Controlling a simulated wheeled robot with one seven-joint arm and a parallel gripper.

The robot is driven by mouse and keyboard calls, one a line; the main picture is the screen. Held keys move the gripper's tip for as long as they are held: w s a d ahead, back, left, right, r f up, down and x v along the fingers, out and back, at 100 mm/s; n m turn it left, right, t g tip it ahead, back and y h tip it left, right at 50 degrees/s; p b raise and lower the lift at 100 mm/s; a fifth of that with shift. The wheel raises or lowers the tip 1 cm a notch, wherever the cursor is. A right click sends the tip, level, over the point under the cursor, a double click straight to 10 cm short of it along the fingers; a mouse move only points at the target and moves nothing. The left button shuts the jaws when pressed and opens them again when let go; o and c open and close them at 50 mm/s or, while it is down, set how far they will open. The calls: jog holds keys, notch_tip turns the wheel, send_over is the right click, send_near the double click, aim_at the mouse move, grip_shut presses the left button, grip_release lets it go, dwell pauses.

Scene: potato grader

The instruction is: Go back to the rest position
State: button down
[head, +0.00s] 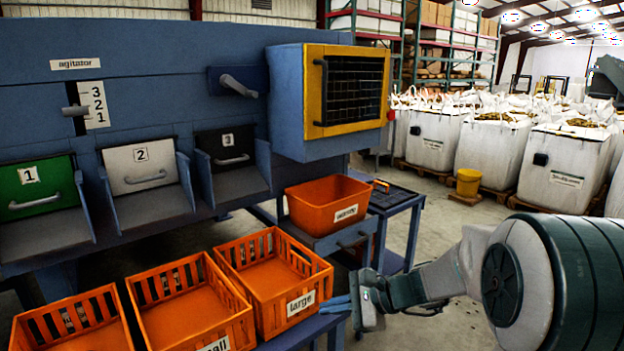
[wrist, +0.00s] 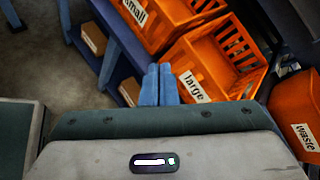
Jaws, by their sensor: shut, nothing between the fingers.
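My gripper (head: 340,303) is at the lower middle of the head view, just right of the orange crate labelled "large" (head: 275,280). In the wrist view my gripper's two blue fingers (wrist: 158,84) are together, with nothing between them. The "large" crate (wrist: 187,88) lies just beyond the fingertips in that view. I cannot tell whether the fingers touch the crate or the bench. My arm reaches in from the right side of the head view.
Orange crates stand in a row on a blue bench (head: 300,332). The blue grader (head: 180,60) has three numbered chutes. A yellow bucket (head: 468,182) and white bags (head: 570,165) stand behind; open floor lies between.

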jog(key=s+d+r+n+h+p, duration=0.5)
jog(key=s+r+n+p, duration=0.2)
jog(key=s+r+p, duration=0.1)
jog(key=s+d+r+n+g+h+p, duration=0.1)
jog(key=s+d+r+n+h+p, duration=0.4)
jog(key=s+r, duration=0.5)
jog(key=s+n+h+p, duration=0.1)
jog(key=s+n+p, duration=0.1)
jog(key=p, duration=0.1)
jog(key=shift+s+d+r, duration=0.15)
jog(key=shift+s+d, duration=0.1)
jog(key=shift+d, duration=0.15)
